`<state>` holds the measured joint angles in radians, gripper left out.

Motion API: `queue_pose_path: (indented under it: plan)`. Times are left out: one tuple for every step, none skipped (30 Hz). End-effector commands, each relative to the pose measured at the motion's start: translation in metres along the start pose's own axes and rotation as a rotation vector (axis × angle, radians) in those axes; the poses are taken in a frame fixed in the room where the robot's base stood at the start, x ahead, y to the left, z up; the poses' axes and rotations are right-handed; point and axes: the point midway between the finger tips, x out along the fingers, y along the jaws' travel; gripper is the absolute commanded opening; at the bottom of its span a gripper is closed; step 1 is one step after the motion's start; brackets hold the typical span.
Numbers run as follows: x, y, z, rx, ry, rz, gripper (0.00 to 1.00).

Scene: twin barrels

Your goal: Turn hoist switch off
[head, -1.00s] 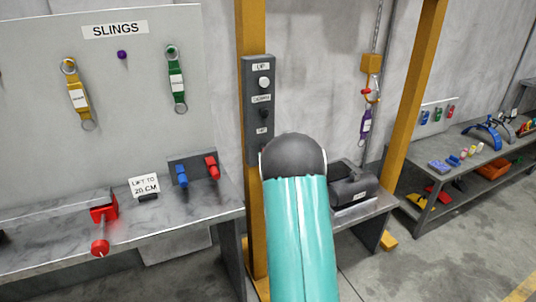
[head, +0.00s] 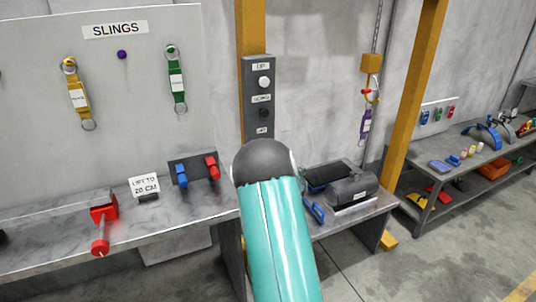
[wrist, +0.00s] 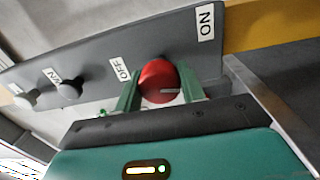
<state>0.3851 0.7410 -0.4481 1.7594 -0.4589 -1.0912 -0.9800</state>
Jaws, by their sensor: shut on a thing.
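The hoist switch is a red round knob (wrist: 158,78) with a pale line on its face, on a dark grey control panel (wrist: 95,68). In the wrist view an OFF label (wrist: 120,69) sits to its left and an ON label (wrist: 206,23) to its upper right. My gripper (wrist: 160,92) has its green fingers on either side of the knob and is shut on it. In the head view the control panel (head: 258,95) hangs on a yellow post; my arm hides its lower part, the knob and the gripper.
Two push buttons, one white (head: 264,82) and one dark (head: 264,112), sit higher on the panel. A workbench (head: 160,225) with a red clamp (head: 102,215) stands left. A dark cylinder (head: 352,190) lies on a low table right. A purple sling (head: 366,125) hangs from the hoist hook.

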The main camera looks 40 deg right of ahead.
Motion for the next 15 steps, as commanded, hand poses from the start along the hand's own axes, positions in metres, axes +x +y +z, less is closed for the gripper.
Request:
queue_pose_path:
  plan:
    - [-0.0007, -0.0005, 0.0011, -0.031, -0.001, -0.001, 0.17]
    - [-0.0007, -0.0005, 0.0012, -0.051, -0.001, -0.001, 0.17]
    - [-0.0007, -0.0005, 0.0010, -0.074, 0.001, 0.000, 0.17]
    - [-0.0006, -0.0006, 0.0008, -0.091, 0.002, 0.000, 0.17]
    - [-0.0006, -0.0006, 0.0007, -0.105, 0.002, 0.000, 0.17]
    - [-0.0006, -0.0006, 0.0008, -0.124, 0.003, 0.000, 0.17]
    - [-0.0007, -0.0006, 0.0010, -0.136, 0.003, 0.000, 0.17]
    - [-0.0008, -0.0006, 0.0013, -0.147, 0.003, 0.000, 0.17]
    - [-0.0009, -0.0005, 0.0015, -0.161, 0.003, 0.000, 0.17]
    - [-0.0009, -0.0005, 0.0016, -0.169, 0.003, 0.000, 0.17]
    - [-0.0009, -0.0004, 0.0016, -0.176, 0.003, 0.000, 0.17]
    - [-0.0009, -0.0004, 0.0016, -0.184, 0.004, 0.000, 0.17]
    - [-0.0009, -0.0004, 0.0016, -0.190, 0.004, 0.000, 0.17]
    - [-0.0009, -0.0004, 0.0016, -0.194, 0.004, 0.000, 0.17]
    - [-0.0009, -0.0004, 0.0016, -0.198, 0.004, 0.000, 0.17]
